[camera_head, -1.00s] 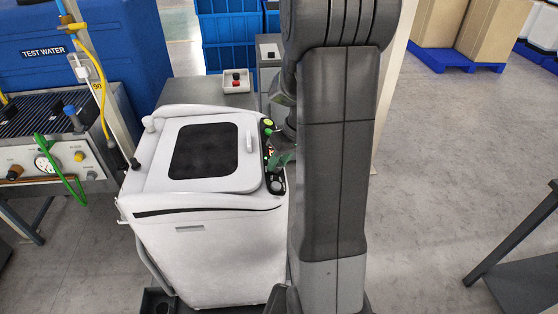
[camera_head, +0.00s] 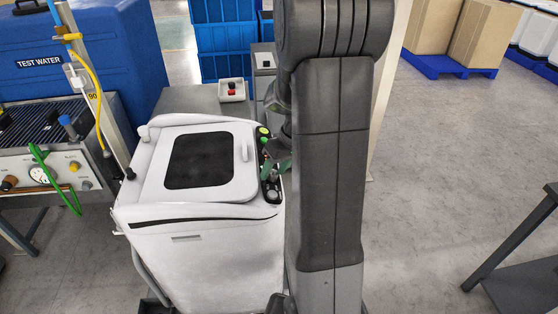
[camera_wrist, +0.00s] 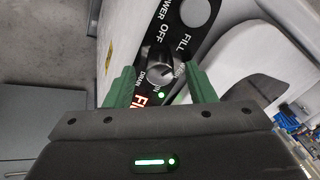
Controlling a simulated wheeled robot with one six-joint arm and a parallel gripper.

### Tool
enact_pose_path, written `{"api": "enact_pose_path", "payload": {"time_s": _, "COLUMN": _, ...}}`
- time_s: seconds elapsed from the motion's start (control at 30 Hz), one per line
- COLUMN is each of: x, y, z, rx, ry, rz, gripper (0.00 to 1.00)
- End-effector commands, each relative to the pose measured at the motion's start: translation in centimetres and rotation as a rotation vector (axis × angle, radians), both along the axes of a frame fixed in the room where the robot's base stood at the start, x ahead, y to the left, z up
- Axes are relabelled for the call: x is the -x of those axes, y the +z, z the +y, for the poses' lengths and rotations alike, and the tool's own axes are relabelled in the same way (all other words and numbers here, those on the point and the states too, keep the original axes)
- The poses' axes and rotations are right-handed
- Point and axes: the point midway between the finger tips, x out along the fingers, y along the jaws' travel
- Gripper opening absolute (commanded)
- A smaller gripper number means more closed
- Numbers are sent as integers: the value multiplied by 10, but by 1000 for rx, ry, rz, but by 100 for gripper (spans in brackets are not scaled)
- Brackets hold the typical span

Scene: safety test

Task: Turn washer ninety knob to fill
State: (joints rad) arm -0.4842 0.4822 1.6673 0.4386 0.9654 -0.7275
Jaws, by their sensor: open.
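The washer (camera_head: 225,245) is a white top-loader with a dark window in its lid, seen left of my arm in the head view. Its black control strip (camera_wrist: 208,52) runs along the lid's right side. In the wrist view the grey round knob (camera_wrist: 160,68) sits on this strip, ringed by small labels including OFF and FILL. My gripper (camera_wrist: 160,76) is open, with one green finger on each side of the knob. Contact cannot be told. The knob's exact pointer setting is hard to read. Red lit letters, partly hidden by the left finger, and a green light show below it.
A grey pole with a yellow hose and a "90" tag (camera_head: 92,97) stands left of the washer. A bench unit (camera_head: 45,170) with dials and a green hose is at far left. A blue TEST WATER tank (camera_head: 110,50) is behind. Open floor lies right.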

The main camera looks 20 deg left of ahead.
Motion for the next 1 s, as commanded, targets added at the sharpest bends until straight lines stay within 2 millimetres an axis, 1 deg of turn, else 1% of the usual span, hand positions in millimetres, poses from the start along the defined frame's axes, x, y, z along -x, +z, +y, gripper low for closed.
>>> {"api": "enact_pose_path", "payload": {"time_s": 0.17, "x": -3, "y": 23, "z": -8, "rx": -3, "ry": -3, "rz": -4, "gripper": 50}}
{"api": "enact_pose_path", "payload": {"time_s": 0.4, "x": -9, "y": 75, "z": -27, "rx": -3, "ry": -3, "rz": -6, "gripper": 50}}
{"api": "enact_pose_path", "payload": {"time_s": 0.6, "x": -13, "y": 110, "z": -40, "rx": -1, "ry": -2, "rz": -4, "gripper": 50}}
{"api": "enact_pose_path", "payload": {"time_s": 0.7, "x": -14, "y": 120, "z": -44, "rx": 0, "ry": -1, "rz": -3, "gripper": 50}}
{"api": "enact_pose_path", "payload": {"time_s": 0.8, "x": -14, "y": 126, "z": -46, "rx": 0, "ry": -1, "rz": -3, "gripper": 50}}
{"api": "enact_pose_path", "payload": {"time_s": 1.0, "x": -14, "y": 127, "z": -47, "rx": 1, "ry": 0, "rz": -1, "gripper": 50}}
